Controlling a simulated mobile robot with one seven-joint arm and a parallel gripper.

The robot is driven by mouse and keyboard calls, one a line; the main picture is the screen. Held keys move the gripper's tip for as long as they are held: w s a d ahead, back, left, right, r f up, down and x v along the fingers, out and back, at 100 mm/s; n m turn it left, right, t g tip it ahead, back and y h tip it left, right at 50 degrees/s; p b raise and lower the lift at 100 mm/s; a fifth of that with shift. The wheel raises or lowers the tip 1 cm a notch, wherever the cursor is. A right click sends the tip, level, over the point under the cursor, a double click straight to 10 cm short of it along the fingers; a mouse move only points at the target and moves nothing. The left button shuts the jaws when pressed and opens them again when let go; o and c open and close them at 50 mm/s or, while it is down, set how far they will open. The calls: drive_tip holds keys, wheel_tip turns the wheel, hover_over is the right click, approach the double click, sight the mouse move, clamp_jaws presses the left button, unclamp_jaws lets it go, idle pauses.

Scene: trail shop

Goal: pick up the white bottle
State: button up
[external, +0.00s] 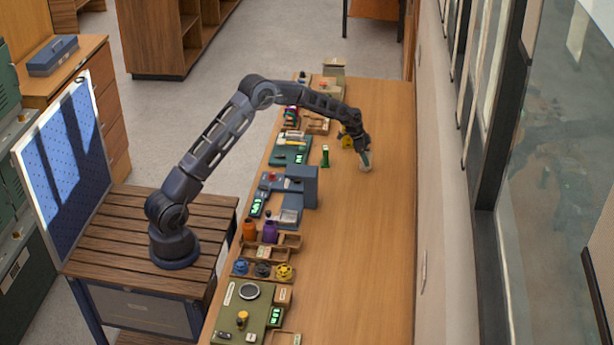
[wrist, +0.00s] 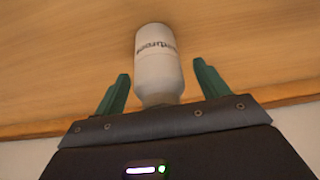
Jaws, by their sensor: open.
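The white bottle (wrist: 158,65) stands between the two green fingers of my gripper (wrist: 158,88) in the wrist view. It has dark lettering around its body and a narrower neck toward the gripper. A gap shows on each side between the bottle and the fingers, so my gripper is open around it without visible contact. In the external view, my gripper (external: 365,153) is low over the wooden counter, and the small pale bottle (external: 366,167) shows only partly at the fingers.
The long wooden counter (external: 350,260) runs beside a wall and windows. A green upright item (external: 325,156) and a yellow item (external: 347,141) are left of my gripper. Devices, trays and spools line the counter's left edge. The counter's right side is clear.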

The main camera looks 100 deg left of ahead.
drive_tip(key=shift+x, duration=0.75)
drive_tip(key=c, duration=1.2)
drive_tip(key=shift+r, duration=0.15)
